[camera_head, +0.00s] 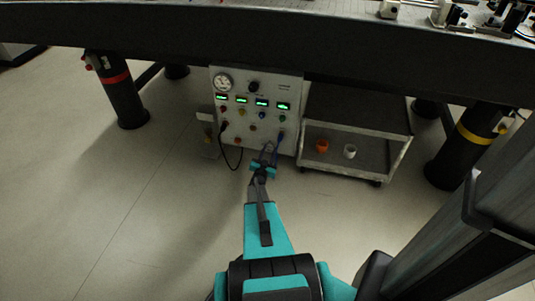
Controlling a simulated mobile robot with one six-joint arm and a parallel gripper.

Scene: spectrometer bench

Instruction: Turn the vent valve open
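A pale control panel (238,104) stands under the bench. It carries a round gauge (223,83), a black knob (253,87), several green displays and several small coloured knobs or buttons. I cannot tell which of these is the vent valve; labels are too small to read. My gripper (267,149) reaches the lower right of the panel, near a dark cable (280,140). Its fingers are small and partly merge with the panel behind, so whether they are open, or touch anything, is unclear.
A dark bench (180,35) spans the top. A black leg with a red band (119,100) stands left, one with a yellow band (465,150) right. A cart (384,128) right of the panel holds an orange cup (322,145) and a white cup (350,151). Floor at left is clear.

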